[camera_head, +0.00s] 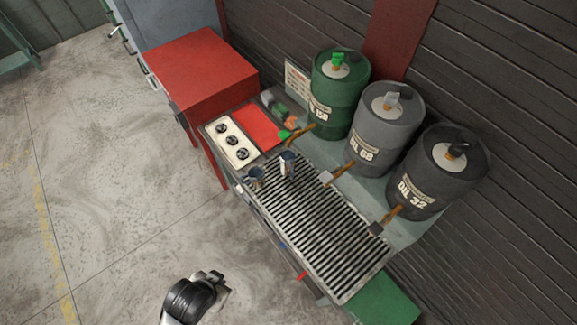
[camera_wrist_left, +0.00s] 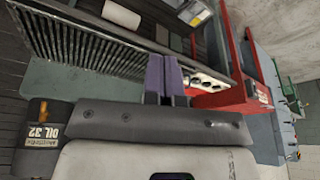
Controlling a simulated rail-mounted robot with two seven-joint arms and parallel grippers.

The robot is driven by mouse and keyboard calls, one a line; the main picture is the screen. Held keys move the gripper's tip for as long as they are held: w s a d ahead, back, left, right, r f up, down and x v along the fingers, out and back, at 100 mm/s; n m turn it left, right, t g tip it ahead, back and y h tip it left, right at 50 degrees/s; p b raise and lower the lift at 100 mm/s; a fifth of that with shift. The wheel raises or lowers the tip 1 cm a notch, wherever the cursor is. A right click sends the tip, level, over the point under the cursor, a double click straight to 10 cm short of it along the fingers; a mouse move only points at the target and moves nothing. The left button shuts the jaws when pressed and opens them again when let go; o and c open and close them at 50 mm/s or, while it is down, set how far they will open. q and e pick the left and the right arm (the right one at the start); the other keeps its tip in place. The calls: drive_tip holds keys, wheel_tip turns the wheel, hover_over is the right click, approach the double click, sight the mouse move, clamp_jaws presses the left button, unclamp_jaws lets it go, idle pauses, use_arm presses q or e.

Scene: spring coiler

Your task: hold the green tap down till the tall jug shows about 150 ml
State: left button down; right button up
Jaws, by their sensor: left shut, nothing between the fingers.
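The green tap (camera_head: 284,134) hangs at the end of a brass pipe from the green drum (camera_head: 340,92). A narrow, taller jug (camera_head: 288,163) stands upright on the slatted drip grate (camera_head: 325,232), close to the green tap. A smaller jug (camera_head: 256,174) stands to its left, near the grate's edge. The level in the tall jug is too small to read. My left gripper (camera_wrist_left: 165,76) shows its purple fingers together, with nothing between them, in the left wrist view. The fingers appear apart from the tap. My right gripper is not visible.
A grey drum (camera_head: 384,125) and a black drum (camera_head: 436,172) have their own taps over the grate. A panel with three knobs (camera_head: 231,140), a red mat (camera_head: 262,127) and a red cabinet (camera_head: 200,68) lie left. Floor in front is open.

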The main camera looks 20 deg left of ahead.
use_arm(q)
drive_tip(key=shift+f, duration=0.85)
idle(0.6)
idle(3.7)
wheel_tip(320, 180, up, 7)
drive_tip(key=p, duration=0.9)
drive_tip(key=shift+p, duration=0.4)
